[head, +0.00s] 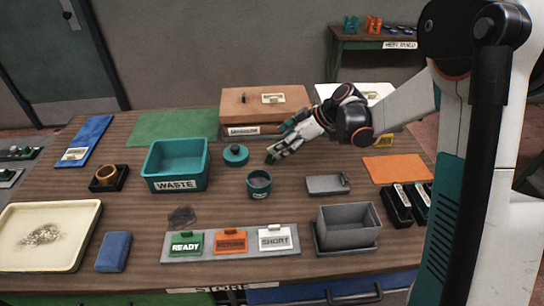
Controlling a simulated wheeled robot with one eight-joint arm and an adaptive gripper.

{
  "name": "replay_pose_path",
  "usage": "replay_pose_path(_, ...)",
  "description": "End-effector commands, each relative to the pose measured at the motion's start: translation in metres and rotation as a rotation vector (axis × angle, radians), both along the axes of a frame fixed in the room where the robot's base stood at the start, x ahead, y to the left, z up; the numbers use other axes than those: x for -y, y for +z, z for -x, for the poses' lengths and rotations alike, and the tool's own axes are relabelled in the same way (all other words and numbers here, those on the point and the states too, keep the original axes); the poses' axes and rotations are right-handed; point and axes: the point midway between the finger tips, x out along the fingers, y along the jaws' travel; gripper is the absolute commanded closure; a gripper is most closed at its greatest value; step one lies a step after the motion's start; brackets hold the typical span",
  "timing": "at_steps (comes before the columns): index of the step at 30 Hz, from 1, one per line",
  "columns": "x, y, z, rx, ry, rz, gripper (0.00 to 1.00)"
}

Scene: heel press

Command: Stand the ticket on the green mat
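The green mat (172,127) lies flat and bare at the back left of the table. Three tickets stand in a row on a grey holder (230,257) at the front: a green one reading READY (186,244), an orange one with unclear lettering (231,241), and a white one reading SHORT (274,239). My gripper (277,143) is above the middle back of the table, right of the green mat and well behind the tickets. Its fingers are apart, with nothing seen between them.
A teal WASTE bin (177,182), a teal lid (236,155) and a round teal pot (259,186) stand mid-table. A brown box (265,105) stands behind my gripper. A grey bin (347,229) is right of the holder, a cream tray (45,236) far left.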

Motion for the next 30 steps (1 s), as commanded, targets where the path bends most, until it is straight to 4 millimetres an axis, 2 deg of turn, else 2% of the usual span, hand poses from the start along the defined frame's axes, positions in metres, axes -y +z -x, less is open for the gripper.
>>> replay_pose_path(7, -0.007, -0.011, -0.004, 0.000, -0.001, 0.000, 0.18)
replay_pose_path(16, -0.027, -0.046, -0.015, 0.000, 0.001, 0.000, 0.18)
replay_pose_path(24, -0.031, -0.048, -0.017, 0.000, -0.001, 0.000, 0.18)
replay_pose_path(25, -0.031, -0.048, -0.017, 0.000, -0.001, 0.000, 0.21)
replay_pose_path(30, -0.030, -0.048, -0.017, 0.000, -0.001, 0.000, 0.45)
